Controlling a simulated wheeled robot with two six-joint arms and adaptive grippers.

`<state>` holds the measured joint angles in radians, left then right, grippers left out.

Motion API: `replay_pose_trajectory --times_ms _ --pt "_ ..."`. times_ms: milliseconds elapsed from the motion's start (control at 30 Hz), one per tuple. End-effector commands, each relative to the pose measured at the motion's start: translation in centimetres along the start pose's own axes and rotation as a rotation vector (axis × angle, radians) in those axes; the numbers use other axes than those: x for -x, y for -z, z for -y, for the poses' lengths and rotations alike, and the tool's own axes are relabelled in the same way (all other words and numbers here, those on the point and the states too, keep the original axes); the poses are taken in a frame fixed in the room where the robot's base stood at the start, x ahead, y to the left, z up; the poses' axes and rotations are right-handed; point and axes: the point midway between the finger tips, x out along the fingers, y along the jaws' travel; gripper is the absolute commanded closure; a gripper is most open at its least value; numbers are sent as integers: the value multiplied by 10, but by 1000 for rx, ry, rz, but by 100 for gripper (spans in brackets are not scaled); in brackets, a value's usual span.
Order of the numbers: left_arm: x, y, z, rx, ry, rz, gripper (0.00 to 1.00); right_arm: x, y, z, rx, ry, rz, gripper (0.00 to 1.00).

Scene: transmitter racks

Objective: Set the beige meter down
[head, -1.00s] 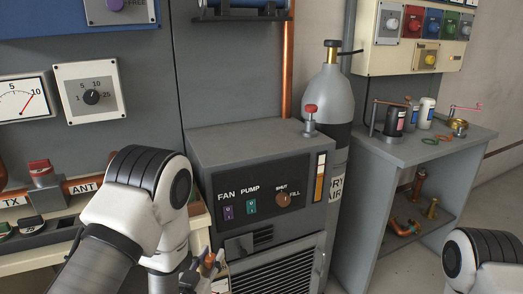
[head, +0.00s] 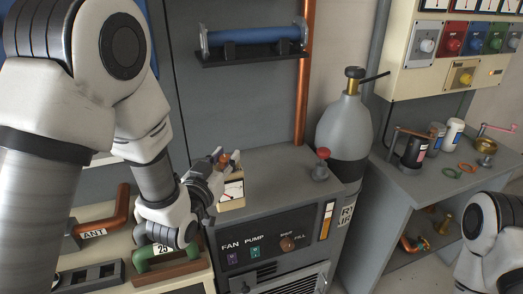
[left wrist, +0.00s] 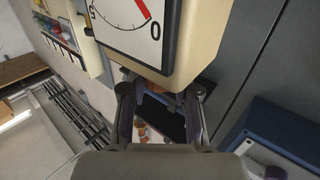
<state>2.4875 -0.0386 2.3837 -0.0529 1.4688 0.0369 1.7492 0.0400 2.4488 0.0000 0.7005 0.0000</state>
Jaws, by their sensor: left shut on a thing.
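The beige meter (head: 232,187) is a small box with a white dial face and a red needle. My left gripper (head: 223,162) is shut on its top end, where an orange part shows. The meter looks upright at the left front part of the grey cabinet's top (head: 285,163); whether its base touches cannot be told. In the left wrist view the meter (left wrist: 181,42) fills the top middle, beyond the fingers of the gripper (left wrist: 160,95). My right gripper is out of view; only part of my right arm shows at lower right.
A red-knobbed valve (head: 321,165) stands on the cabinet top's right side, with a grey gas cylinder (head: 345,125) behind it. A shelf with a blue tube (head: 253,36) hangs above. A green handle (head: 160,254) is below my left arm. The cabinet top's middle is clear.

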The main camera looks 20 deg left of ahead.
Motion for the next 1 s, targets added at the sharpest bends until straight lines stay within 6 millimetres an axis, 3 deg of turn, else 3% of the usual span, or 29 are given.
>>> replay_pose_trajectory --times_ms 33,300,400,533,733,933,967,1000 --pt "-15 5 -1 -2 -1 -4 100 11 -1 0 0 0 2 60" --pt "-100 -2 -6 -1 -1 -4 100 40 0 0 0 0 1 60" --pt "-122 -6 -7 -1 -1 -4 100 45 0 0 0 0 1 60" --pt "-134 -14 -8 0 0 -1 100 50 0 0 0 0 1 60" --pt "-134 -43 -8 0 0 0 100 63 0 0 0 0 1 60" --pt "-134 -46 -7 -1 0 -4 100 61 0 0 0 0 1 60" --pt "-133 -47 -8 -1 0 -1 66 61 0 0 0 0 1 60" --pt "-133 -47 -8 -1 0 -1 52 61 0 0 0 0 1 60"
